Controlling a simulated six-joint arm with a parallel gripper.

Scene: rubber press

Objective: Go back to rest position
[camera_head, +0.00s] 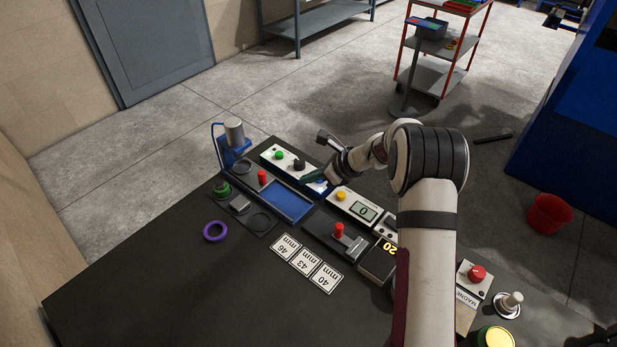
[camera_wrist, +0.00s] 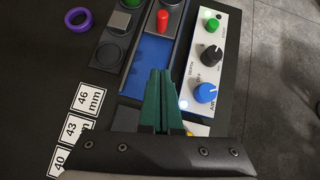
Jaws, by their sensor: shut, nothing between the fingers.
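My gripper (camera_wrist: 156,100) is shut and empty, its two green fingers pressed together in the wrist view. It hangs over the lower part of the blue tray (camera_wrist: 160,51) and beside the white control panel (camera_wrist: 222,46). In the head view my gripper (camera_head: 309,182) is small, at the right end of the blue tray (camera_head: 286,204), near the panel (camera_head: 275,156). The panel carries a green knob (camera_wrist: 213,24), a black knob (camera_wrist: 212,54) and a blue knob (camera_wrist: 206,92). My forearm hides part of the table in the head view.
A purple ring (camera_head: 215,232) lies on the dark table (camera_head: 150,285). Label cards (camera_head: 303,262) lie at the front. A display unit (camera_head: 363,210), a red-handled device (camera_head: 339,230) and a blue stand with a grey cylinder (camera_head: 234,133) rise from the table. The table's left front is clear.

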